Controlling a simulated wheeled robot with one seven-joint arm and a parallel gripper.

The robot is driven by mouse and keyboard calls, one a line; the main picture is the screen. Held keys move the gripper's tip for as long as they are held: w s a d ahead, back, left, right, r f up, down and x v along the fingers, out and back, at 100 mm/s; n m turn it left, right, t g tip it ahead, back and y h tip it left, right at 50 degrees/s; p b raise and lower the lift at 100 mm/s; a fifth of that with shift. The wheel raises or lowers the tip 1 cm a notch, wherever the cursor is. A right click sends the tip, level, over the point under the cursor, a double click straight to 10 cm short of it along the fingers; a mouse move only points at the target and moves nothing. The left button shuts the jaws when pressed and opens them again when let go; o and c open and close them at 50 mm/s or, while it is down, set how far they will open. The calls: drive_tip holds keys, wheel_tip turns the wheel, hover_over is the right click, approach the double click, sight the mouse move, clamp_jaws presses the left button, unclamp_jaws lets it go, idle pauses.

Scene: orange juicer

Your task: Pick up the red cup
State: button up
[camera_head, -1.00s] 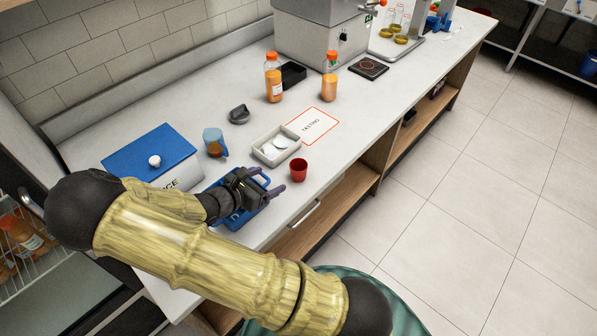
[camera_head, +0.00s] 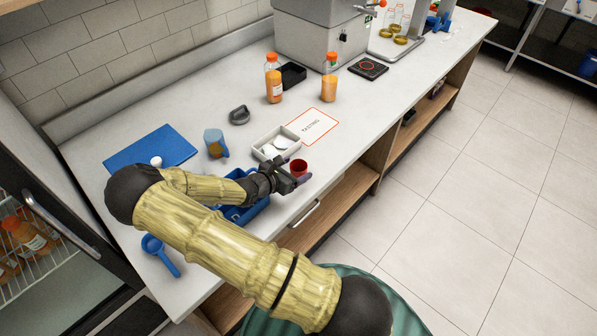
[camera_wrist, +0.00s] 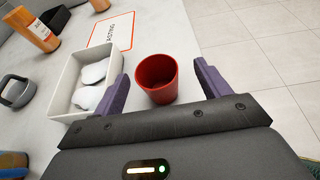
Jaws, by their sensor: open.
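The red cup (camera_head: 299,166) stands upright on the white counter, near its front edge. In the wrist view the red cup (camera_wrist: 158,77) is empty inside and lies between the two purple fingers. My gripper (camera_head: 292,175) is open, with its fingers reaching toward the cup; it also shows in the wrist view (camera_wrist: 160,85). The left finger appears very close to the cup and there is a gap on the right. I cannot tell whether a finger touches it. In the head view my gripper hides the lower front of the cup.
A white tray with pale round pieces (camera_head: 264,154) stands close left of the cup. A tasting card (camera_head: 325,124), orange bottles (camera_head: 329,88) and a jug (camera_head: 213,143) stand farther off. A blue bin (camera_head: 250,213) sits under my arm. The counter edge is close on the right.

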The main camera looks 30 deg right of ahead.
sight(304, 164)
drive_tip(key=shift+f+p+x, duration=0.25)
drive_tip(key=shift+p+x, duration=0.45)
drive_tip(key=shift+x, duration=1.9)
drive_tip(key=shift+w+a, duration=0.2)
drive_tip(key=shift+a, duration=0.05)
drive_tip(key=c, duration=1.1)
drive_tip(key=shift+o, duration=0.2)
drive_tip(key=shift+r, duration=0.1)
wheel_tip(304, 164, up, 10)
drive_tip(key=b, duration=0.1)
